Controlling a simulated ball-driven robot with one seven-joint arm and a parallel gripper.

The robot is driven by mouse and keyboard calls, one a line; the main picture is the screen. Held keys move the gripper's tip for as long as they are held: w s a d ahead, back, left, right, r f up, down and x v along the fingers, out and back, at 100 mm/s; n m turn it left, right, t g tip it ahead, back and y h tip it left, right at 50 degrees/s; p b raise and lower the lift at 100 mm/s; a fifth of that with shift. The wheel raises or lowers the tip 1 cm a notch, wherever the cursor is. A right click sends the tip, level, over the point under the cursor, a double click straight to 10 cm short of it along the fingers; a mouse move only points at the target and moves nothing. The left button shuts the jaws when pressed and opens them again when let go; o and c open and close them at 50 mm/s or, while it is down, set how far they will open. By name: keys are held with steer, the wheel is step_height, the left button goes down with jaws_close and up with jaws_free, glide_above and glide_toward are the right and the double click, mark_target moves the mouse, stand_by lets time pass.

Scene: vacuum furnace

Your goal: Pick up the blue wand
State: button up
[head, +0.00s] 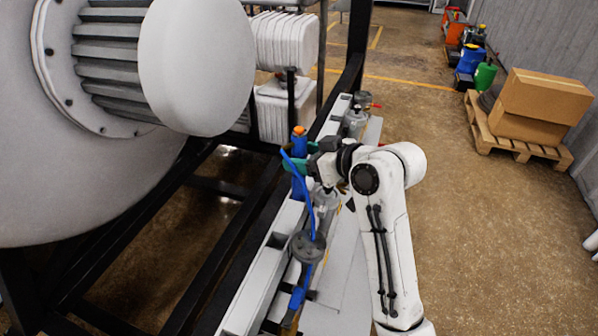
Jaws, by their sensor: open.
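A blue wand (299,145) with an orange top stands upright by the near rail, and its lower part shows below my gripper. My gripper (296,161), with teal fingers, is open and reaches the wand from the right, at about its middle. The fingers appear to lie on either side of the wand. I cannot tell whether they touch it. A thin blue hose (307,197) curves in front of the gripper and down along the rail.
Metal valves and fittings (309,247) line the pale rail (262,285) below my gripper. The large white furnace vessel (197,62) and its black frame (215,243) fill the left.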

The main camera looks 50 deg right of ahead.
steer(key=shift+x, duration=0.9)
steer(key=shift+r, duration=0.1)
jaws_close()
